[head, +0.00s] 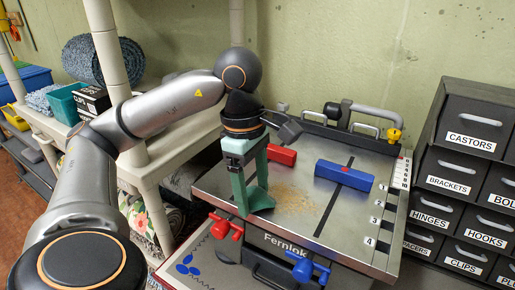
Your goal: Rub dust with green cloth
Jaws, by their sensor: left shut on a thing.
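My left gripper (250,195) points down over the left part of the metal worktop (310,228). It is shut on the green cloth (262,203), which shows as a dark green patch at the fingertips, at or just above the surface. The fingers are also greenish, so the cloth's outline is hard to make out. A patch of tan dust (295,198) lies on the worktop just right of the cloth. My right gripper is not in view.
A blue block (344,176) lies right of the dust, and a red block (281,154) behind the gripper. Red (225,227) and blue (308,268) clamp handles stick out in front. Labelled drawers (468,180) stand at right, a cream shelf (160,160) at left.

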